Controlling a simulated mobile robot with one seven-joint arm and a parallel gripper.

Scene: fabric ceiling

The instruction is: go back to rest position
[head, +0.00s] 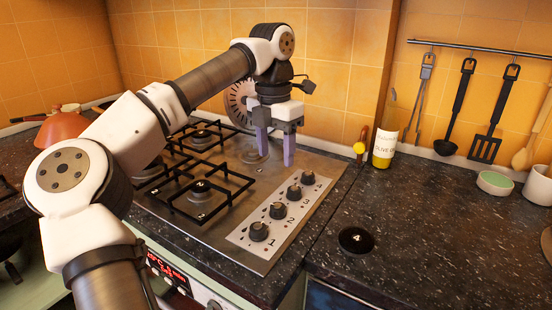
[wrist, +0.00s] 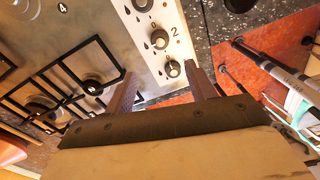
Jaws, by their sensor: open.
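My gripper (head: 276,158) hangs above the back right part of the gas hob, fingers pointing down. Its two purple fingers are apart with nothing between them. In the wrist view my gripper (wrist: 164,80) also shows open and empty, with a hob knob (wrist: 172,68) visible past the gap between the fingers. My arm reaches in from the lower left of the head view and bends over the hob.
The steel hob (head: 222,222) has black grates and a row of several knobs. A round black disc marked 4 (head: 356,240) lies on the dark counter (head: 420,225). The counter's middle right is clear.

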